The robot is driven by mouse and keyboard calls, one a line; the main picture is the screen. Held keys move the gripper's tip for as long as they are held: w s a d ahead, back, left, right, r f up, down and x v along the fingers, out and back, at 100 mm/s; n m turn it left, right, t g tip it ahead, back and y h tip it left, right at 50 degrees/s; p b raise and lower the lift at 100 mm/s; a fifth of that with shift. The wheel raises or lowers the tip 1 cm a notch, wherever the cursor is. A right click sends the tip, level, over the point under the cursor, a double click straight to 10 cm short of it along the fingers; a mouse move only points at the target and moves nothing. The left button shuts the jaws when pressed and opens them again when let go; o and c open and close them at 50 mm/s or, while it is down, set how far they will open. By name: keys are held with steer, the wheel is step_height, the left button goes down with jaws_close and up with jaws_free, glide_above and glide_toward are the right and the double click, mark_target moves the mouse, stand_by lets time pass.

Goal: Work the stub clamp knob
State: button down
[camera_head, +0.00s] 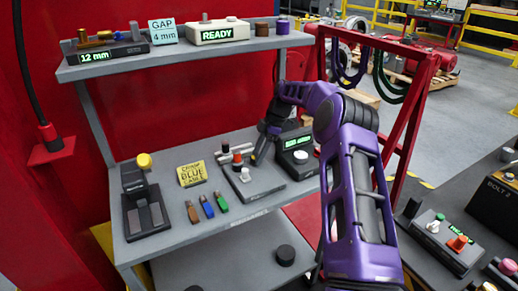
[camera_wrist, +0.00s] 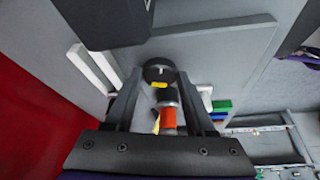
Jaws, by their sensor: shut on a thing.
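A dark round knob (camera_wrist: 160,70) with a yellow mark is between my two fingertips in the wrist view; I take it for the stub clamp knob. My gripper (camera_wrist: 160,80) is shut on it, one finger on each side. An orange-and-grey cylinder (camera_wrist: 168,118) shows between the fingers, nearer the palm. In the head view my gripper (camera_head: 257,160) points down over the grey fixture plate (camera_head: 262,190) on the middle shelf. The gripped knob is hidden there by the gripper. The orange-banded cylinder (camera_head: 237,159) and a white-topped knob (camera_head: 245,174) stand just left of it.
A box with a green display (camera_head: 296,158) stands close right of the gripper. The upper shelf (camera_head: 185,58) overhangs behind.

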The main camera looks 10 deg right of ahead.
steer(key=shift+w+n+g+p, duration=0.1)
steer(key=shift+n+g+p, duration=0.3)
steer(key=shift+n, duration=0.4)
steer(key=shift+c, duration=1.2)
jaws_free()
